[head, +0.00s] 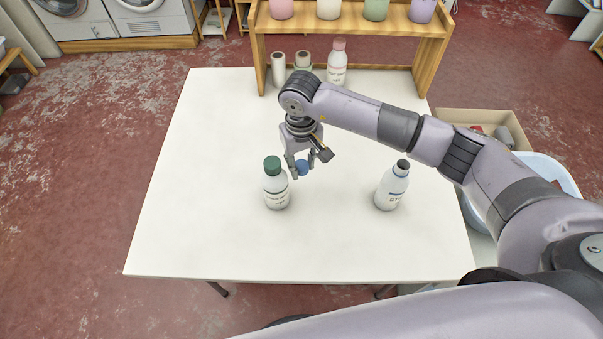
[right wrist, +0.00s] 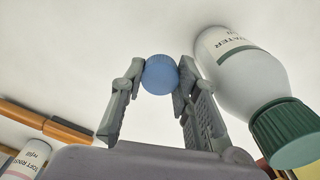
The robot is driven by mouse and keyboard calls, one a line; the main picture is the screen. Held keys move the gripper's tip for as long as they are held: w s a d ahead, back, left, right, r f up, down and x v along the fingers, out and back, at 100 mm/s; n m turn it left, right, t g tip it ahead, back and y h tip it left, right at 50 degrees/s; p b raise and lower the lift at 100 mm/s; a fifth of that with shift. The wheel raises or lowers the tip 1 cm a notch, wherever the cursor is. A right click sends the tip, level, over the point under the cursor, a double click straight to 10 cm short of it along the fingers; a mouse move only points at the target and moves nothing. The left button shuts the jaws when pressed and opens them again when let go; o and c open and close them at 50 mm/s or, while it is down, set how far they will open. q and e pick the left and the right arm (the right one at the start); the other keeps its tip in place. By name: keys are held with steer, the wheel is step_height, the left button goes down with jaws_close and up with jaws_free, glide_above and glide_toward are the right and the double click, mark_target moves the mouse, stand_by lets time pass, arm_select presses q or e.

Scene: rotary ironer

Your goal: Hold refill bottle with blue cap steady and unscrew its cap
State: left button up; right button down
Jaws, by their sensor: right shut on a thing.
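My right gripper (head: 301,172) is shut on a round blue cap (head: 302,167) over the middle of the white table. The right wrist view shows the blue cap (right wrist: 160,74) between the fingertips (right wrist: 160,78), with no bottle under it. I cannot tell whether the cap touches the table. A white bottle with a dark top and bluish label (head: 390,187) stands upright to the right, apart from the gripper. It shows no blue cap; its dark top looks like an open neck. My left gripper is not in view.
A green-capped white bottle (head: 276,186) stands just left of the gripper, close to its fingers (right wrist: 245,75). The table's front (head: 300,250) is clear.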

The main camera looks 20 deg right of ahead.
mark_target(301, 184)
step_height(301, 184, down, 6)
steer(key=shift+f+p, duration=0.1)
steer(key=shift+p, duration=0.25)
steer(key=shift+f, duration=0.1)
steer(key=shift+f, duration=0.2)
steer(key=c, duration=1.5)
jaws_free()
steer(key=shift+r, duration=0.15)
